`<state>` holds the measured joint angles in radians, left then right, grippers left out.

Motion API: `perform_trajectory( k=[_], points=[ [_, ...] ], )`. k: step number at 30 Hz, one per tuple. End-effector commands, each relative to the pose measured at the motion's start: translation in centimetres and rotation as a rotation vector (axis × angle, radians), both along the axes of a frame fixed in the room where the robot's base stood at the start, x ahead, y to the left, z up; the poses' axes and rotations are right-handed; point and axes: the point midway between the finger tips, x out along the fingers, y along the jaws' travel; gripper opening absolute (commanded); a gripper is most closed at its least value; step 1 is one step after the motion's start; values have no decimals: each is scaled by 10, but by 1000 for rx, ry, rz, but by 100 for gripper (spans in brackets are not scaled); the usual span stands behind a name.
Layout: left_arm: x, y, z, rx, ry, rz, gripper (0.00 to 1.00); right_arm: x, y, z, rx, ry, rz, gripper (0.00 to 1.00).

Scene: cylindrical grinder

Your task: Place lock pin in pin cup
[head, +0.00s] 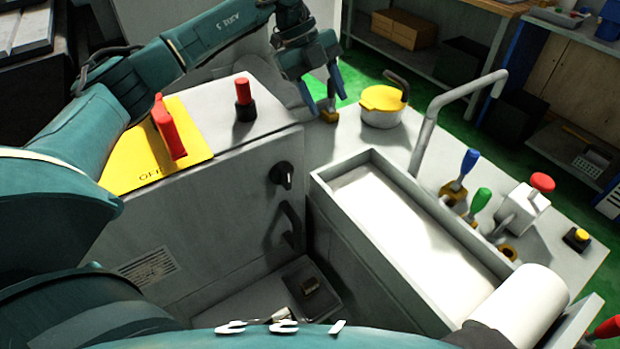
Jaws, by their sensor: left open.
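My left gripper (323,92) reaches in from the upper left and points down, with its blue fingers apart. A small brass-yellow piece (329,113) stands on the grey top just below and between the fingertips; I cannot tell whether they touch it. A red cylinder in a black collar (244,98) stands upright on the grey cabinet to the left of the gripper. I cannot tell for sure which of these is the lock pin or the pin cup. My right gripper is out of view.
A yellow-lidded pot (380,98) stands right of the gripper. A red handle (168,128) rises from a yellow plate (128,168) at left.

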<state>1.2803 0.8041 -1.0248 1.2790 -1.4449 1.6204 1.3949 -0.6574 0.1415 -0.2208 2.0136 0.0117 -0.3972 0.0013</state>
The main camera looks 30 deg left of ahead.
Motion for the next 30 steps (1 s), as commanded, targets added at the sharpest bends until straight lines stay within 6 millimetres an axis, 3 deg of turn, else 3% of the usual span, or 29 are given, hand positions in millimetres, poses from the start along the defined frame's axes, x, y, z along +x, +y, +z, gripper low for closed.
perform_trajectory(
  k=[1,6,9,13,17,22,26,30],
  points=[
    [-7,-39,-23,-118,-12,-75,48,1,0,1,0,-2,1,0],
    [-34,-142,-55,-525,-94,-194,48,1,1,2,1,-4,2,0],
    [-52,-187,-61,-761,-142,-175,48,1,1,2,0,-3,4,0],
    [-69,-225,-61,-1043,-204,-43,48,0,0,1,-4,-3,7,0],
    [-77,-236,-64,-1250,-258,192,48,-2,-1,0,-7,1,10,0],
    [-83,-220,-91,-1367,-288,609,48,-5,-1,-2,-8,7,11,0],
    [-96,-192,-135,-1325,-265,960,48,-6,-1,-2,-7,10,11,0],
    [-132,-159,-197,-1166,-183,1313,48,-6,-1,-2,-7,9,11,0]
  ],
)
